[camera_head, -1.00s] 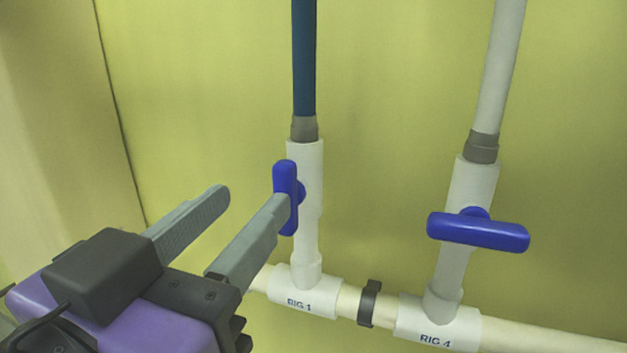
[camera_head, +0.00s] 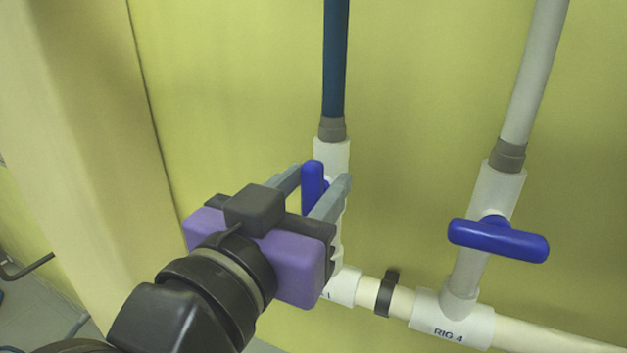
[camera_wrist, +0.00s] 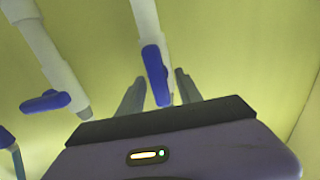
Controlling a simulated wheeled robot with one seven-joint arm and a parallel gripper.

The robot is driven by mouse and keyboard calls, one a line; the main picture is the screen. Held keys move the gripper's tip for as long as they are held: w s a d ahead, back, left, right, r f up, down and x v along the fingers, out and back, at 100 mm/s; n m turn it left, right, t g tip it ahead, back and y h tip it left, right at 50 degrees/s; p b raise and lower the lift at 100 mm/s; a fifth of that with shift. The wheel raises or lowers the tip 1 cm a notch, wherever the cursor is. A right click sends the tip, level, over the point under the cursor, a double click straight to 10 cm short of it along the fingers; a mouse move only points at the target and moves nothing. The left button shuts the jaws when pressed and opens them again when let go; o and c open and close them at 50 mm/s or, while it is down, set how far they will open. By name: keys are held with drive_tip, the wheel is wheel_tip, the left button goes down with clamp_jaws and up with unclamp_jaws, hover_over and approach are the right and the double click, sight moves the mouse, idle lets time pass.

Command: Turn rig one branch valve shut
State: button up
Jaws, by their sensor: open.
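The rig one valve's blue handle (camera_head: 312,187) stands upright, in line with its white vertical branch pipe (camera_head: 333,152), below a dark blue hose. In the wrist view the handle (camera_wrist: 156,75) lies between the two fingers. My gripper (camera_head: 318,184) is open, one finger on each side of the handle. I cannot tell whether either finger touches it. The gripper body hides the lower branch and most of the rig one label on the tee (camera_head: 345,287).
To the right, the RIG 4 valve has a blue handle (camera_head: 498,240) set crosswise to its pipe. A black clamp (camera_head: 387,293) sits on the cream horizontal pipe (camera_head: 545,338) between the tees. A yellow-green wall (camera_head: 430,120) stands close behind.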

drive_tip(key=shift+c, duration=0.4)
clamp_jaws()
